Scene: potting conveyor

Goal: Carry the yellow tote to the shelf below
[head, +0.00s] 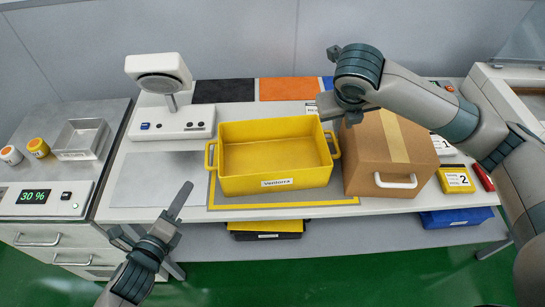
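The yellow tote (275,186) stands upright on a yellow-edged mat (345,199) on the bench. It looks empty, has a label on its front and a loop handle at each end. The shelf below (350,240) shows as a grey strip under the bench's front edge. My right gripper (325,106) is above the tote's back right corner, near the cardboard box; contact cannot be told. Neither gripper's finger gap shows clearly.
A cardboard box (390,160) stands close to the tote's right handle. On the shelf below are a dark tote with yellow (265,228) and a blue bin (455,217), with clear room between them. A scale-like device (172,123) stands behind left. Green floor lies in front.

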